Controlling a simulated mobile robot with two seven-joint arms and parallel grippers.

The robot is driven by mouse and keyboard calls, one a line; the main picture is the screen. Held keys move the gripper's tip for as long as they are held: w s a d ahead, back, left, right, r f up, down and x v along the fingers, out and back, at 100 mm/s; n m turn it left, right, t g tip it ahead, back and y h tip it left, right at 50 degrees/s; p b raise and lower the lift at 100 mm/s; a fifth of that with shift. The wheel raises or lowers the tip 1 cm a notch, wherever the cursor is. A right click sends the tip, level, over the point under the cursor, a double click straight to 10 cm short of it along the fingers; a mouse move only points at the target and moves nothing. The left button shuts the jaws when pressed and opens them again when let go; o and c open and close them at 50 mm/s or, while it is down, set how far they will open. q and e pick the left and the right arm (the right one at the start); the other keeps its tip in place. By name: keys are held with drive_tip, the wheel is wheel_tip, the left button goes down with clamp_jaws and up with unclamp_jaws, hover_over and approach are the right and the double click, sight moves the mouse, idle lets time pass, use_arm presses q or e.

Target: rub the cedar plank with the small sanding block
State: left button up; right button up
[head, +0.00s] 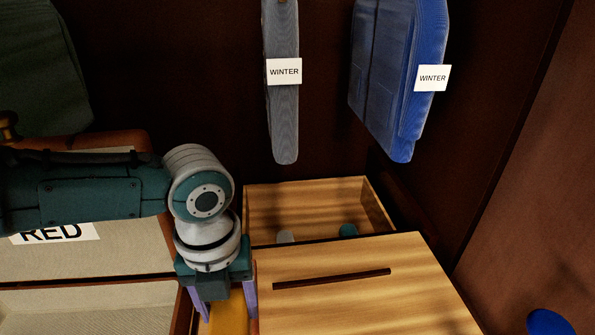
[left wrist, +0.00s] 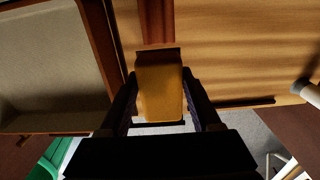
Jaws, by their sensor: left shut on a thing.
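My left gripper (head: 222,305) is at the bottom of the head view, pointing down beside the left edge of a light wooden panel. It is shut on a yellow-orange block, the sanding block (left wrist: 160,95), which sits between the two dark fingers in the left wrist view. Part of the block shows between the purple fingers in the head view (head: 230,318). I cannot pick out the cedar plank for sure. The light wooden panel (head: 350,270) has striped grain and a dark slot or handle. Whether the block touches any wood is unclear. My right gripper is not in view.
An open wooden compartment (head: 305,190) behind the panel holds a pale and a teal item. A fabric-lined case labelled RED (head: 130,245) stands left. Grey (head: 281,115) and blue (head: 400,50) garment-like items labelled WINTER hang at the back. A blue round thing (head: 549,322) is lower right.

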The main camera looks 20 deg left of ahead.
use_arm(q)
drive_tip(key=shift+r, duration=0.4)
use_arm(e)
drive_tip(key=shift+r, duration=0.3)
